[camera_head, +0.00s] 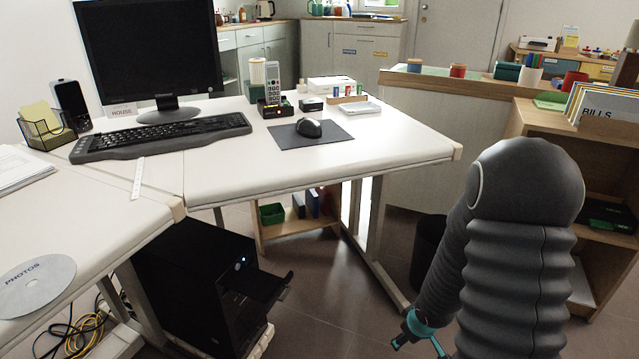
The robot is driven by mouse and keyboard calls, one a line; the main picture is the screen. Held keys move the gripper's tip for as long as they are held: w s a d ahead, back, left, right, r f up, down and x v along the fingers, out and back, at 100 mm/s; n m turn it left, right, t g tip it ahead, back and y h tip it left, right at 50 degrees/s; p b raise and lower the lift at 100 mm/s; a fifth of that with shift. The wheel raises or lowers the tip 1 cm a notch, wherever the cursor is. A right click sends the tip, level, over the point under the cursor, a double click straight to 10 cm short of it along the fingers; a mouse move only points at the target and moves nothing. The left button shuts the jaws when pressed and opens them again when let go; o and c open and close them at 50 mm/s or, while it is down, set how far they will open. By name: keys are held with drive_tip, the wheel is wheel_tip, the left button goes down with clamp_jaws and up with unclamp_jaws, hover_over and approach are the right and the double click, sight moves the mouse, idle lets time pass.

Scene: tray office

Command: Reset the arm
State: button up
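My arm, grey with a ribbed sleeve, stands bent at the right of the head view, in front of the wooden shelf. It points down towards the floor. My gripper (420,346) shows only in part at the bottom edge, as small teal and dark pieces below the arm. Its fingertips are cut off or too small to judge, so I cannot tell whether it is open or shut. No held object shows. The gripper is low, right of the desk and apart from it in the picture.
A white desk (300,175) holds a monitor, a keyboard (160,136) and a mouse (309,127). A disc marked PHOTOS (36,286) lies at the left. Below stands a black computer (195,275) with its drive tray (262,284) out. A wooden shelf (520,125) is at right.

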drive_tip(key=s+a+r+m+p, duration=0.1)
drive_tip(key=s+r, duration=0.5)
drive_tip(key=r, duration=0.6)
drive_tip(key=s+a+r+m+t+p, duration=0.1)
drive_tip(key=s+a+r+m, duration=0.2)
drive_tip(key=s+r, duration=0.4)
drive_tip(key=s+a+r+m+p, duration=0.1)
drive_tip(key=s+a+r, duration=0.2)
drive_tip(key=r, duration=1.4)
drive_tip(key=s, duration=0.3)
drive_tip(key=shift+s+m+t, duration=0.3)
drive_tip(key=shift+m+t, duration=0.1)
drive_tip(key=shift+a, duration=0.1)
drive_tip(key=shift+c, duration=0.2)
